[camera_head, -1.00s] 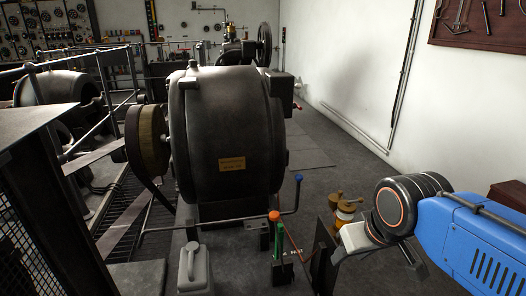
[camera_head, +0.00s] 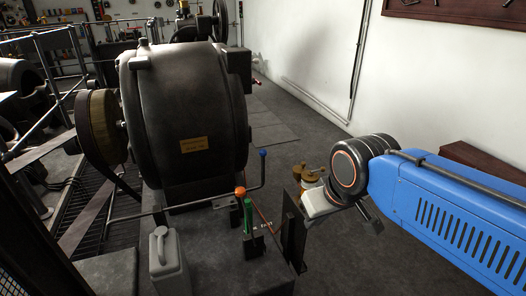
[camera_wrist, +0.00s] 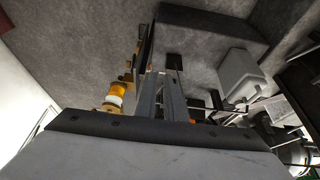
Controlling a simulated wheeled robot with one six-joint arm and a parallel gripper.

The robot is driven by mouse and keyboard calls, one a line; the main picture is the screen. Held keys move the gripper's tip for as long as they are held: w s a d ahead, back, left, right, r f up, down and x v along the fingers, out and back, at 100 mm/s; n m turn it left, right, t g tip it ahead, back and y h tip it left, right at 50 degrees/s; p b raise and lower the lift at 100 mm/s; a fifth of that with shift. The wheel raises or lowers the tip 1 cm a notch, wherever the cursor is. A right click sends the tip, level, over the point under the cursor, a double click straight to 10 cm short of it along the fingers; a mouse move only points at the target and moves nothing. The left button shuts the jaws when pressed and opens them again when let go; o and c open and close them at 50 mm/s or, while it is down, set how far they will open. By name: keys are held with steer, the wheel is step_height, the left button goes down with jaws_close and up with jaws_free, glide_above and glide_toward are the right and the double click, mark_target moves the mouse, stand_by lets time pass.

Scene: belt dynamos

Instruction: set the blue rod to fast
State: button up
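The blue rod is a thin grey bar with an upturned right end and a blue knob (camera_head: 263,153). It runs low across the front of the dark dynamo (camera_head: 190,115). The blue knob is not clear there.
A brass fitting (camera_head: 308,175) is behind my gripper. A belt wheel (camera_head: 98,125) is on the dynamo's left.

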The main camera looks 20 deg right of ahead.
steer(key=shift+h, duration=0.7)
steer(key=w+r, duration=0.1)
steer(key=w, duration=0.2)
steer(key=w+r, duration=0.1)
steer(key=w, duration=0.3)
steer(key=w+d+r, duration=0.1)
steer(key=w, duration=0.3)
steer(key=shift+r, duration=0.3)
jaws_close()
steer(key=w+a+f+h, duration=0.1)
steer(key=w+a, duration=0.2)
steer(key=w, duration=1.2)
steer(key=w+a+f+n+h, duration=0.1)
steer(key=w+a, duration=0.3)
steer(key=w, duration=1.1)
steer(key=shift+a+h, duration=0.15)
steer(key=shift+h, duration=0.35)
steer(key=shift+w, duration=0.1)
steer(key=w+d+f, duration=0.5)
steer(key=d+f, duration=0.2)
steer(key=f, duration=0.2)
steer(key=shift+d, duration=0.2)
